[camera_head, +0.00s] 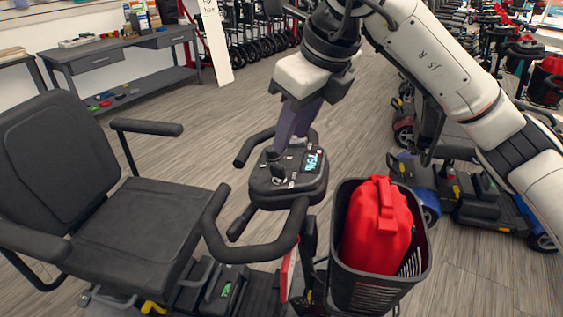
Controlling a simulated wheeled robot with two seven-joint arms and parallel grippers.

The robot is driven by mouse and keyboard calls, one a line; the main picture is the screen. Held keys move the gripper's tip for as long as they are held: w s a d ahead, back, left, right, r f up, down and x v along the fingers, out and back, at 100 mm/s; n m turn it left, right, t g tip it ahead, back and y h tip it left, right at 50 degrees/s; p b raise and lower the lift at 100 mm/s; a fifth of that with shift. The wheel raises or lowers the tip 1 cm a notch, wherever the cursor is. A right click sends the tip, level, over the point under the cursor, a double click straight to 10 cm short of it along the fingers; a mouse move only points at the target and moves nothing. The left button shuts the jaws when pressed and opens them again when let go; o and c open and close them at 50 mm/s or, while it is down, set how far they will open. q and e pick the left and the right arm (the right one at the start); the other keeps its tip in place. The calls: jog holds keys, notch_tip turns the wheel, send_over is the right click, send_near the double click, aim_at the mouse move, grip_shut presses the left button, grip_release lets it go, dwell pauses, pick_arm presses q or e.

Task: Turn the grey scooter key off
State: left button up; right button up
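The scooter in front of me has a black seat (130,225), looped handlebars and a dark console (292,192). The console's display (314,161) is lit and appears to read 75%. A small black knob (277,172) stands on the left part of the console top. My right gripper (285,148) reaches down from above, with its purple-grey fingers over or at the far left part of the console. The fingers overlap in this view, so I cannot tell their gap or whether they touch anything. I cannot make out the key; the fingers may hide it. My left gripper is not in view.
A black front basket (357,290) holds a red container (377,228) just right of the console. A blue scooter (470,195) stands at the right, with more scooters behind. A grey workbench (115,55) stands at the back left. Floor is free between bench and scooter.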

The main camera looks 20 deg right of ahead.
aim_at(278, 165)
jog(key=x, duration=0.9)
jog(key=shift+a+f, duration=0.1)
jog(key=shift+a, duration=0.05)
jog(key=shift+c, duration=0.4)
grip_shut()
